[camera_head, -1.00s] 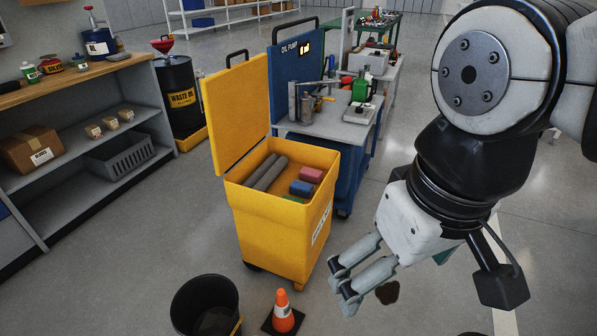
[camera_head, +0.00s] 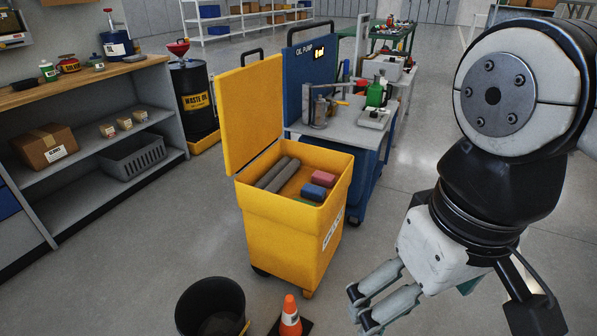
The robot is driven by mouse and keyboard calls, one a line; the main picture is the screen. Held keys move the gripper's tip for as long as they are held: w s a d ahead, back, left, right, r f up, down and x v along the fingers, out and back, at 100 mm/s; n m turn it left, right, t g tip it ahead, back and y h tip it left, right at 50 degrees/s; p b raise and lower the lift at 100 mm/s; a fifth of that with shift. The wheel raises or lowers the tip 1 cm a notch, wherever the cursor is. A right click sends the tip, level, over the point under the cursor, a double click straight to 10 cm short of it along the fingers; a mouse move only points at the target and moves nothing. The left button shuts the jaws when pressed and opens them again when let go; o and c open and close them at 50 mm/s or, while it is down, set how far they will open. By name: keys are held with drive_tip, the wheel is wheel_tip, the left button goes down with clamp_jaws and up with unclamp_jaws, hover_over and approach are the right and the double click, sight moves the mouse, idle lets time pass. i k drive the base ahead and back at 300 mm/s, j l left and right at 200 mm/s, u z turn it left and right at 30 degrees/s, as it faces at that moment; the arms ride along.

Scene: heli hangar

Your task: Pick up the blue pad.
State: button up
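The blue pad (camera_head: 314,192) lies inside the open yellow bin (camera_head: 290,226), near its right side. A red pad (camera_head: 324,179) lies just behind it, and a green piece (camera_head: 299,200) shows in front of it, partly hidden by the bin's rim. Grey rolls (camera_head: 277,174) lie to its left in the same bin. My gripper (camera_head: 360,312) hangs at the lower right, outside the bin and apart from it, pointing down and left. Its two fingers are spread with nothing visible between them.
The bin's raised lid (camera_head: 250,112) stands at its left. A blue oil pump cart (camera_head: 365,172) is close behind. A black bucket (camera_head: 212,308) and an orange cone (camera_head: 290,318) stand in front. Shelves (camera_head: 85,150) line the left. Floor right of the bin is open.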

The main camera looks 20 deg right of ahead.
sight(312, 192)
drive_tip(key=i+l+u, duration=0.3)
drive_tip(key=i+l, duration=0.15)
drive_tip(key=l, duration=0.15)
drive_tip(key=i+l+u, duration=0.25)
drive_tip(key=l, duration=0.45)
drive_tip(key=i+l+u, duration=0.3)
drive_tip(key=l, duration=0.45)
drive_tip(key=i, duration=0.1)
